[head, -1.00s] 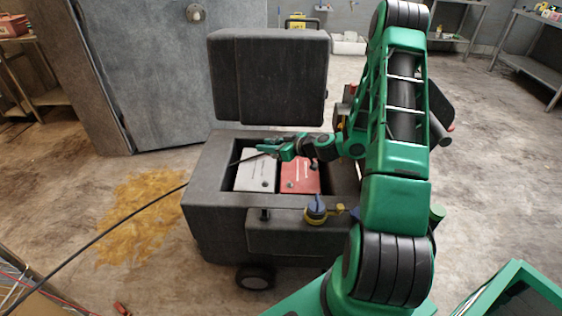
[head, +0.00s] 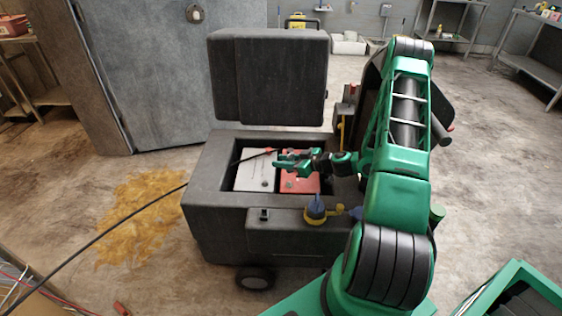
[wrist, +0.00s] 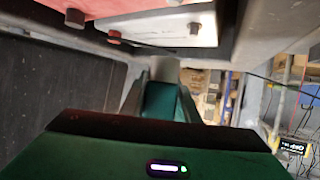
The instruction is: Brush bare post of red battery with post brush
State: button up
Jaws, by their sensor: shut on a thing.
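The red battery (head: 300,184) lies in the open dark box, to the right of a white battery (head: 254,172). Part of it is hidden under my gripper and arm. In the wrist view a corner of the red battery (wrist: 98,8) shows at the top, with a dark post (wrist: 75,18) and a red piece (wrist: 113,37) near it. My gripper (head: 279,164) is over the two batteries, near where they meet. It is shut on a small grey thing (wrist: 165,70), mostly hidden between the fingers. I cannot tell clearly whether this is the post brush.
A black cable (head: 130,214) runs from the left into the box, ending in a red tip near my gripper. The box lid (head: 268,78) stands raised behind. A blue and yellow piece (head: 315,209) and a small black piece (head: 264,214) sit on the front ledge.

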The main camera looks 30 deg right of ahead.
jog(key=shift+f, duration=2.55)
jog(key=shift+s+f, duration=0.1)
jog(key=shift+f, duration=0.2)
dwell(1.6)
jog(key=shift+s+a+f, duration=0.1)
jog(key=shift+a, duration=0.15)
dwell(1.0)
jog(key=shift+f, duration=0.1)
dwell(0.8)
jog(key=shift+d, duration=0.65)
dwell(0.8)
